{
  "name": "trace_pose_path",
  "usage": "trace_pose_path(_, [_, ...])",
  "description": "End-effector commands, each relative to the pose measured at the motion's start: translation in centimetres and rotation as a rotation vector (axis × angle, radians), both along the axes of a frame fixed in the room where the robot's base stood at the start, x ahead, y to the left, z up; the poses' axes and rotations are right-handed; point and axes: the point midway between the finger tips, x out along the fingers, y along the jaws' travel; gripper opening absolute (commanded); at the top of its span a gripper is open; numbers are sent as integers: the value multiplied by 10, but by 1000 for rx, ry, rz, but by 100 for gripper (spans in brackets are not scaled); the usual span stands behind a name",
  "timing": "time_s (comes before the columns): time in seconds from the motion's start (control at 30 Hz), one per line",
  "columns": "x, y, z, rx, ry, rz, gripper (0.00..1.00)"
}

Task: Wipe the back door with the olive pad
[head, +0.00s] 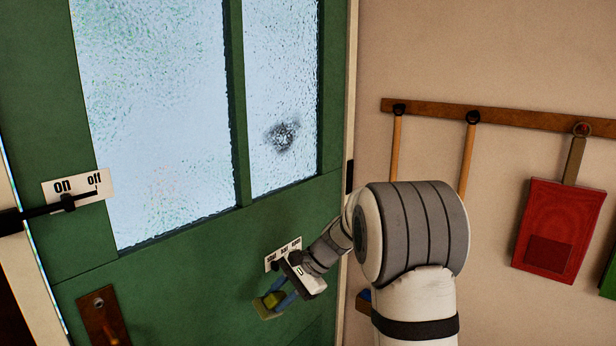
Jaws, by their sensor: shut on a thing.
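The back door (190,250) is green with frosted glass panes and fills the left half of the head view. A dark grey smudge (282,136) marks the narrow right-hand pane. My gripper (281,293) is in front of the lower green panel, below and slightly left of the smudge. It is shut on the olive pad (267,307), which sticks out at the lower left of the jaws. I cannot tell whether the pad touches the door. My wrist and jaws hide part of the pad and of the panel behind.
An on/off plate with a dark bar (68,203) sits on the door's left side, above a brown handle plate (104,315). A smaller white label (284,254) is just above my gripper. A wooden rail (500,115) with hanging tools and a red bag (557,228) lines the right wall.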

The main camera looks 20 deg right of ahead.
Motion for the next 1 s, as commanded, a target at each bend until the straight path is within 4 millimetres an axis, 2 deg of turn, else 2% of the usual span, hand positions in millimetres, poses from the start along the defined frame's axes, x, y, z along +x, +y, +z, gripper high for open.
trace_pose_path(0.03, [5,-2,30,77,-15,-81,9])
trace_pose_path(0.17, [21,-5,89,275,-83,-275,9])
trace_pose_path(0.4, [48,-31,216,577,-281,-581,9])
trace_pose_path(0.53, [55,-50,269,666,-369,-676,9])
trace_pose_path(0.6, [57,-59,289,694,-403,-711,9])
trace_pose_path(0.7, [59,-67,307,719,-432,-738,9])
trace_pose_path(0.8, [60,-71,316,731,-445,-751,9])
trace_pose_path(1.0, [71,-64,316,732,-446,-752,9])
